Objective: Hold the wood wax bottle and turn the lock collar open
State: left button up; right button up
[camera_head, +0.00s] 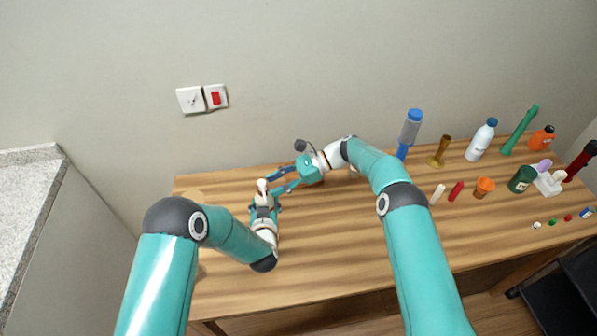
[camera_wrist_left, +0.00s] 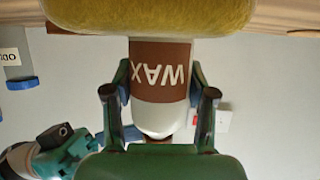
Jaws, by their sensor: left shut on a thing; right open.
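The wood wax bottle (camera_wrist_left: 160,80) is pale with a brown band marked WAX, which reads upside down in the left wrist view. My left gripper (camera_wrist_left: 163,102) is shut on it, one finger on each side of the band. In the head view the bottle's pale top (camera_head: 262,185) shows above my left gripper (camera_head: 264,203), over the left part of the table. My right gripper (camera_head: 273,183) is open, its fingers pointing left close to the bottle's top. I cannot tell whether they touch it. I cannot make out the lock collar or its state.
A rounded yellow thing (camera_wrist_left: 150,14) lies at the wide end of the bottle. Several bottles and tools, including a white bottle (camera_head: 479,145) and an orange cup (camera_head: 484,187), stand on the right part of the wooden table (camera_head: 330,255). Its front middle is clear.

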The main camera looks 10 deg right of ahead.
jog(key=v, duration=1)
jog(key=shift+o, duration=0.2)
